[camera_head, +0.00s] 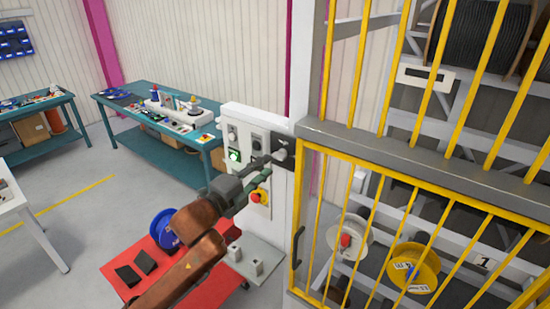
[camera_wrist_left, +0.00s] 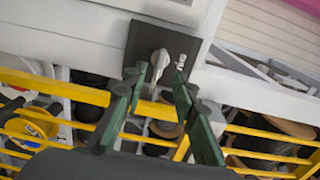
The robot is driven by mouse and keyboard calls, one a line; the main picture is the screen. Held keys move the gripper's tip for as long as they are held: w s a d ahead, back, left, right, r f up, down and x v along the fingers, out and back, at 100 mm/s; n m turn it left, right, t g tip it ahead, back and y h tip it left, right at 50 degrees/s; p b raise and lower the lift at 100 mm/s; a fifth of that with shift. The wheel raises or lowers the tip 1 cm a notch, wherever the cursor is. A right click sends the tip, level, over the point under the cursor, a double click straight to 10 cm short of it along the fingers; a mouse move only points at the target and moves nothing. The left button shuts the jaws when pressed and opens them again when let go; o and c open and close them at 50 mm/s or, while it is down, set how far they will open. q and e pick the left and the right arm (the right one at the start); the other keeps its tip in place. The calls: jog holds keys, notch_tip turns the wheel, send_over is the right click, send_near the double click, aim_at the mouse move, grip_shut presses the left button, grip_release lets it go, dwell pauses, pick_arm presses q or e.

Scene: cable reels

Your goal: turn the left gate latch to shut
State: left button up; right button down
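The gate latch is a light grey turning handle (camera_wrist_left: 160,62) on a dark square plate (camera_wrist_left: 138,42), fixed to the white post by the yellow gate (camera_head: 370,165). In the head view, the latch (camera_head: 281,154) shows just beyond my left fingers. My left gripper (camera_head: 263,168) comes in from the left at the end of the orange-brown arm. In the left wrist view, its two green fingers (camera_wrist_left: 156,82) are open, with the latch handle between and beyond their tips. I cannot tell whether either finger touches the handle. My right gripper is not in view.
A control panel (camera_head: 240,128) with buttons and a red-and-yellow stop knob is close beside my left gripper. A red cart (camera_head: 122,262) with a blue reel (camera_head: 163,230) stands below the arm. Behind the gate are cable reels, including a yellow one (camera_head: 420,255).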

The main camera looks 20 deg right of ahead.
aim_at(276, 158)
pick_arm(q)
jog(key=p+x, duration=0.1)
jog(key=x, duration=0.5)
jog(key=shift+c, duration=0.2)
grip_shut()
